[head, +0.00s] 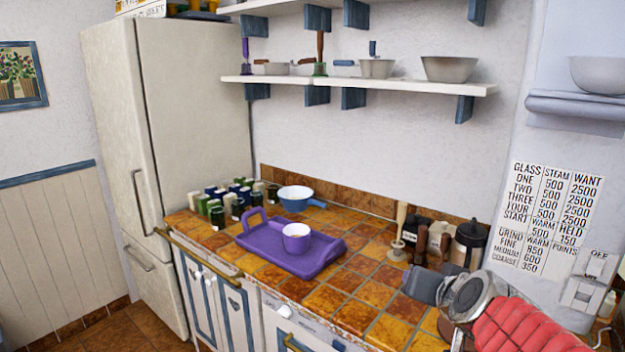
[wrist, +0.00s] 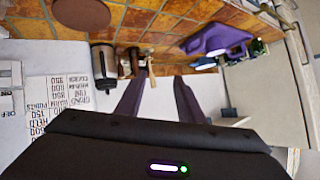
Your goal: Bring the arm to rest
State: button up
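My gripper (wrist: 161,76) shows in the wrist view with its two dark fingers apart and nothing between them. The wrist view is upside down, with the tiled counter at its top. In the head view my red arm reaches in from the lower right corner, its grey end over the right end of the counter. How the fingers stand is not clear there. No object is seen held.
A purple tray (head: 262,256) bearing a purple cup (head: 296,237) lies on the tiled counter (head: 338,302). Several mugs (head: 216,212) and a blue-white pan (head: 294,198) stand behind. A glass-and-black coffee press (head: 468,243) and wooden tools stand near my arm. Shelves (head: 400,84) hang above.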

jog(key=s+a+f+n+g, duration=0.2)
jog(key=s+a+f+g, duration=0.1)
jog(key=s, duration=0.6)
jog(key=s+a+f+n+g, duration=0.2)
jog(key=s+a+f+g, duration=0.1)
jog(key=s, duration=0.7)
jog(key=shift+s+f+n+y, duration=0.2)
jog(key=shift+f+n+y, duration=0.1)
jog(key=shift+f, duration=0.6)
jog(key=shift+c, duration=0.5)
jog(key=shift+d, duration=0.15)
